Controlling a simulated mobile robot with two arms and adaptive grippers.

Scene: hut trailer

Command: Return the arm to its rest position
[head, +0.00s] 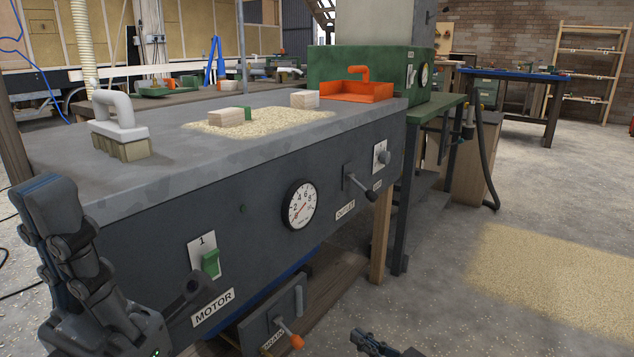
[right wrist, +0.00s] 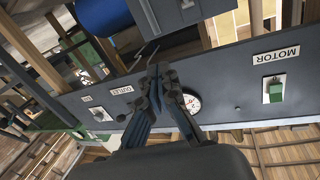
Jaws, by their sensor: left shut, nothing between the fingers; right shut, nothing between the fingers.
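My left gripper (head: 45,195) is shut and empty, pointing up at the left of the head view, in front of the left end of the grey machine (head: 150,225). My right gripper (head: 362,338) shows only in part at the bottom edge of the head view, low and in front of the machine. In the right wrist view its fingertips (right wrist: 160,75) meet with nothing between them. That view is turned over, and the machine's front panel lies beyond the fingers.
A brush-like block (head: 120,140) and sawdust (head: 265,122) lie on top. Floor to the right is open.

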